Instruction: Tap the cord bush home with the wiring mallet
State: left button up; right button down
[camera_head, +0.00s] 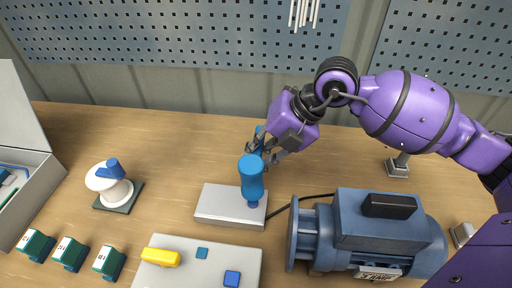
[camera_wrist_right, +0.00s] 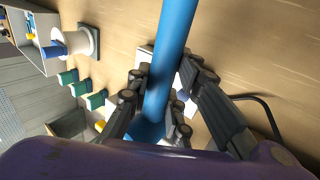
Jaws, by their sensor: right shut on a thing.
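My right gripper (camera_head: 268,150) is shut on the blue handle of the wiring mallet. The mallet's blue cylinder head (camera_head: 252,178) hangs over the right part of a pale block (camera_head: 222,204) on the bench. In the right wrist view the blue handle (camera_wrist_right: 174,50) runs between the fingers of my right gripper (camera_wrist_right: 157,105). A small blue stub (camera_head: 254,204), perhaps the cord bush, shows just below the head at the block. I cannot tell whether the head touches it. My left gripper is out of view.
A blue-grey motor (camera_head: 370,235) with a black cord (camera_head: 282,211) stands right of the block. In front is a grey plate (camera_head: 205,270) with yellow and blue pieces. A white spool (camera_head: 112,185), several green blocks and an open box (camera_head: 30,190) are left. The bench behind is clear.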

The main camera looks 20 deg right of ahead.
jog(key=shift+r, duration=0.1)
notch_tip(320, 180, down, 5)
jog(key=b, duration=0.2)
notch_tip(320, 180, up, 4)
jog(key=p, duration=0.2)
jog(key=shift+r+p, duration=0.1)
jog(key=shift+p, duration=0.3)
jog(key=shift+r, duration=0.15)
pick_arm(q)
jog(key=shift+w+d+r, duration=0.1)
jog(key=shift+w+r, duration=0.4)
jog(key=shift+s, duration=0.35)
pick_arm(e)
jog(key=shift+r+t, duration=0.1)
jog(key=shift+t, duration=0.2)
